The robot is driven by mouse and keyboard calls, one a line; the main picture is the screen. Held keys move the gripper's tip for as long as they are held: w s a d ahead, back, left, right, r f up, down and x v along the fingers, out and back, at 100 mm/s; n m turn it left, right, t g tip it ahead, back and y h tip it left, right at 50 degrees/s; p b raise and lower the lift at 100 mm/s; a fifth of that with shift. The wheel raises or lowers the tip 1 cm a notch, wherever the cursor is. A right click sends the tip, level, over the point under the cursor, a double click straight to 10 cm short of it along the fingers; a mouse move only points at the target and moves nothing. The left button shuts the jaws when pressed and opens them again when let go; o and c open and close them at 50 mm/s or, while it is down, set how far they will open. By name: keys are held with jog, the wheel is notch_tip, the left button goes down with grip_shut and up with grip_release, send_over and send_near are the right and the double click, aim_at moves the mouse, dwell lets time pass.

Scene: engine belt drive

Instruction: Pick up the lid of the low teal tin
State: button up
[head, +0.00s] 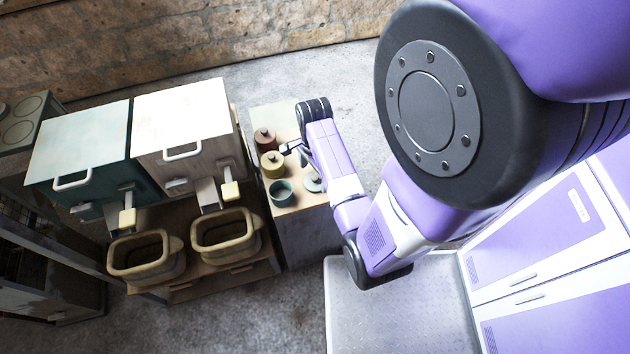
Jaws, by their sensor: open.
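The low teal tin (282,194) stands on the small cabinet's top, at its near left part. It looks open, with a dark inside. A flat grey round lid with a small knob (313,183) lies on the cabinet top just right of the tin, partly beside my arm. It appears to be the teal tin's lid, though its colour looks greyer. My gripper (290,149) is small in this view, above the cabinet top near a yellow tin, farther back than the teal tin and the lid. It is open, with nothing seen between its fingers.
A red-brown lidded tin (265,139) and the yellow lidded tin (272,165) stand behind the teal tin.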

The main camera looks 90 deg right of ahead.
aim_at(312, 182)
jog(key=shift+f, duration=1.2)
jog(key=c, duration=1.4)
jog(key=shift+r, duration=0.1)
